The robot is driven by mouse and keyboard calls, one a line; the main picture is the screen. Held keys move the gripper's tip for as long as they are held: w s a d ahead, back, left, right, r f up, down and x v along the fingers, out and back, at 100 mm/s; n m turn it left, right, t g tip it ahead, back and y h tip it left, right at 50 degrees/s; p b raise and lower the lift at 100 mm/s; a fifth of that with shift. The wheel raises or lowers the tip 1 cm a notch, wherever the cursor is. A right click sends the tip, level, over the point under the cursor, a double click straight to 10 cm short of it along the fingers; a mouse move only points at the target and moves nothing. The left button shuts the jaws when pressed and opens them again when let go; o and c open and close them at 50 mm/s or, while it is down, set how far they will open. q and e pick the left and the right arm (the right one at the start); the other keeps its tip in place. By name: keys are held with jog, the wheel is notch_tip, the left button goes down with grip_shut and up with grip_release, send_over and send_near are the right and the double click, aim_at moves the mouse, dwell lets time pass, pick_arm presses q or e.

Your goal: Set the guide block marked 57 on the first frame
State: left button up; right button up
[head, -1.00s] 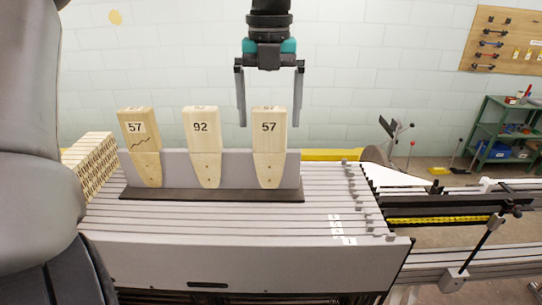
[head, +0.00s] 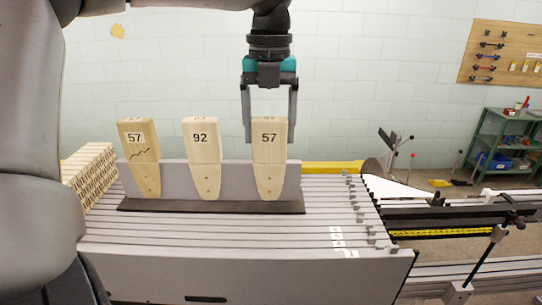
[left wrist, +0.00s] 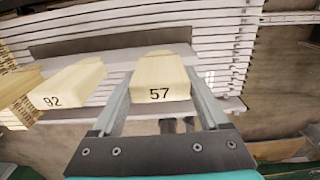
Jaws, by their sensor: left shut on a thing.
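A wooden guide block marked 57 (head: 268,158) stands upright, its tapered lower end in the right slot of a grey rack (head: 236,177). My left gripper (head: 269,138) comes from above with its fingers on either side of this block and is shut on it. In the left wrist view the block (left wrist: 160,78) sits between the fingers (left wrist: 160,88). Another block marked 57 (head: 139,150), with a wavy line below its number, stands in the left slot. A block marked 92 (head: 203,150) stands in the middle slot. My right gripper is out of view.
The rack's dark base (head: 200,206) rests on a slatted grey bed (head: 200,228). A stack of patterned wooden pieces (head: 88,178) is at the left. Small grey stops (head: 356,204) line the bed's right end. Rails and a yellow scale (head: 440,232) lie beyond. A green shelf (head: 500,140) stands farther right.

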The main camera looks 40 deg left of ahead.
pick_arm(q)
jog(key=shift+c, duration=0.5)
jog(key=shift+r+p, duration=2.15)
jog(key=shift+r, duration=0.6)
jog(key=shift+r+p, duration=0.4)
jog(key=shift+r, duration=2.15)
